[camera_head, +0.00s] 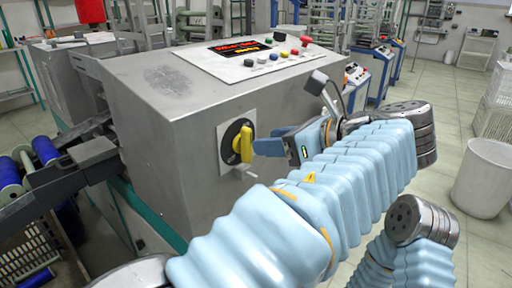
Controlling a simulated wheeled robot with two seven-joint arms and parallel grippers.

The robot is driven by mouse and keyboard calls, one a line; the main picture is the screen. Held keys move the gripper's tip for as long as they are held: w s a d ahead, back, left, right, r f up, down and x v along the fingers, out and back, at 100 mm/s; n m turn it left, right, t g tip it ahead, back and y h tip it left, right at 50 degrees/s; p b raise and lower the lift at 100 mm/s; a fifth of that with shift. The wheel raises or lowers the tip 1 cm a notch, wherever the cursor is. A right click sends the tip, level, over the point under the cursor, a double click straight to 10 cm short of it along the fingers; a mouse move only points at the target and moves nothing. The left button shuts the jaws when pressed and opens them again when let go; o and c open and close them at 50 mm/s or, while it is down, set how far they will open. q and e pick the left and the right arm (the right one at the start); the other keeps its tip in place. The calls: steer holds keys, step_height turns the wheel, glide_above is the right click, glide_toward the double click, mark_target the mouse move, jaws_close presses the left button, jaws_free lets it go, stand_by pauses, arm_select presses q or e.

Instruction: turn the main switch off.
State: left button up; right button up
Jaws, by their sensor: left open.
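The main switch (243,145) is a yellow knob on a black round disc, set on a pale plate on the side of the grey machine cabinet. The knob stands roughly upright. My left gripper (272,146) is just to the right of the knob, with its blue fingers pointing at it. It is open and I see nothing between the fingers. A small gap seems to show between the nearest fingertip and the knob; contact cannot be told for sure. My right gripper is out of view; only part of my right arm shows at the lower right.
The grey cabinet (180,100) has a top panel (250,58) with a red display and several coloured buttons. Blue bobbins (8,172) lie at the left, above a crate (30,245). A white bin (484,178) stands on open floor at the right.

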mark_target(245, 145)
arm_select(q)
steer(key=x, duration=0.5)
steer(key=shift+c, duration=0.3)
jaws_close()
